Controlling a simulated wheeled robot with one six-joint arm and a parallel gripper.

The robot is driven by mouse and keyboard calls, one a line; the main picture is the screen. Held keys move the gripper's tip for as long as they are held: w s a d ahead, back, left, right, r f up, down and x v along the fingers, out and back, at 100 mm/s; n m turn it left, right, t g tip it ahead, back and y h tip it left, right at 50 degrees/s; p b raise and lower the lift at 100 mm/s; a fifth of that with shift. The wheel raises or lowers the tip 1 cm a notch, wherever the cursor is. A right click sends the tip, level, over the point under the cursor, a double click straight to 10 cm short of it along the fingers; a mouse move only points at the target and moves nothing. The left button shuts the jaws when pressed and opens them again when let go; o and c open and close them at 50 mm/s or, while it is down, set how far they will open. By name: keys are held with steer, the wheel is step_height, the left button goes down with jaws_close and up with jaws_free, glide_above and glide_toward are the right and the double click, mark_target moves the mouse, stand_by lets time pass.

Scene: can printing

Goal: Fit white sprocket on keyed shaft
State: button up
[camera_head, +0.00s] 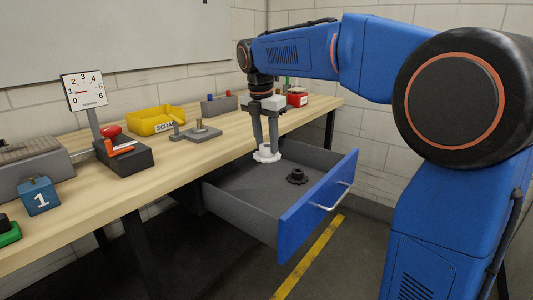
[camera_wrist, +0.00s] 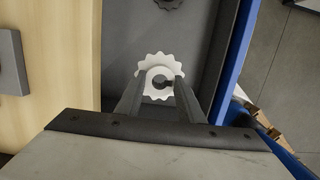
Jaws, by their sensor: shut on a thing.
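The white sprocket (camera_head: 266,157) is at the lower end of my gripper (camera_head: 265,143), over the open drawer. In the wrist view the two fingers of my gripper (camera_wrist: 160,84) are closed around the middle of the white sprocket (camera_wrist: 152,61), its toothed rim showing beyond them. It looks roughly level; whether it touches the drawer floor I cannot tell. A grey fixture plate (camera_head: 198,136) with two upright posts stands on the bench, left of my gripper. The brass-coloured post (camera_head: 198,124) may be the keyed shaft; its key is too small to see.
A black sprocket (camera_head: 297,176) lies in the drawer (camera_head: 245,218), which has a blue front (camera_head: 318,200). On the wooden bench (camera_head: 120,190) are a yellow scrap bin (camera_head: 153,123), a dial gauge (camera_head: 84,90), a blue block marked 1 (camera_head: 39,197) and a red box (camera_head: 297,98).

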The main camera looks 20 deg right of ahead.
steer(key=shift+r, duration=2.15)
